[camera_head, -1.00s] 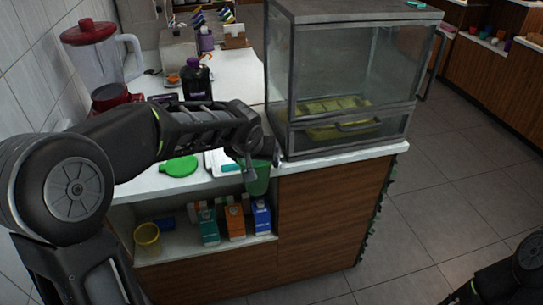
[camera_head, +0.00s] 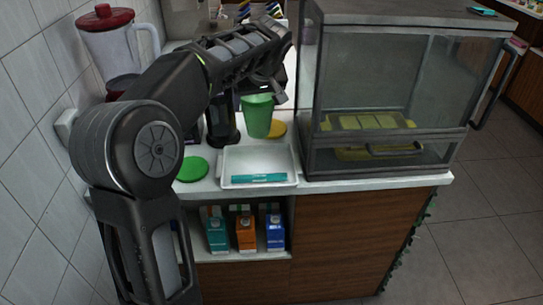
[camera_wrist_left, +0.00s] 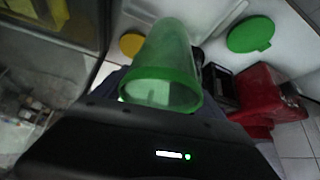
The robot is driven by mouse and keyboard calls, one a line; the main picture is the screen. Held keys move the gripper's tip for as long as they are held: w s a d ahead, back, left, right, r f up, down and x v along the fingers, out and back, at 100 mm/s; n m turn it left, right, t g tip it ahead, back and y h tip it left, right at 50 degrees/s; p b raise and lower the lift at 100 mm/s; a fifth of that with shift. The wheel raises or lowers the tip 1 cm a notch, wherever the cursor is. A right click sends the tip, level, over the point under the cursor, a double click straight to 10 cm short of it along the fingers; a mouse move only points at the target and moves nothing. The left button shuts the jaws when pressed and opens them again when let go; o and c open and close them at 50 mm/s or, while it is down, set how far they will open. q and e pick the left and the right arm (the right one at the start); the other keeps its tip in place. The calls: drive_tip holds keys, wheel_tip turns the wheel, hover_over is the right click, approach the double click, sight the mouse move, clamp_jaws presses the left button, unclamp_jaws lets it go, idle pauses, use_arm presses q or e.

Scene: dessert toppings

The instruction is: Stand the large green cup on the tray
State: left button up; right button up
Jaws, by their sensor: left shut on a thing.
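The large green cup (camera_head: 258,116) is held roughly upright by my left gripper (camera_head: 268,88), which is shut on its upper part. The cup appears above the counter, at the back of the white tray (camera_head: 228,166); its exact height over the surface is hard to tell. In the left wrist view the green cup (camera_wrist_left: 168,50) extends away from the gripper, its rim nearest the camera. The tray holds a flat teal item (camera_head: 259,178) near its front edge. My right gripper is not in view.
A green lid (camera_head: 192,169) lies left of the tray and a yellow lid (camera_head: 277,129) behind it. A glass case (camera_head: 385,100) stands close on the right. A dark bottle (camera_head: 221,125) and a red-lidded blender (camera_head: 115,45) are at left. Cartons (camera_head: 246,230) stand on the shelf below.

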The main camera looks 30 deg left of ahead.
sight(260, 119)
use_arm(q)
drive_tip(key=shift+s+r, duration=0.15)
drive_tip(key=shift+s, duration=0.2)
drive_tip(key=shift+w+f, duration=0.1)
drive_tip(key=shift+f, duration=3.1)
drive_tip(key=shift+f, duration=0.1)
drive_tip(key=shift+f, duration=1.75)
drive_tip(key=o, duration=1.3)
drive_tip(key=shift+f, duration=0.1)
drive_tip(key=shift+r, duration=0.2)
drive_tip(key=v, duration=1.1)
drive_tip(key=shift+d+r+b, duration=0.15)
drive_tip(key=shift+r+b, duration=0.2)
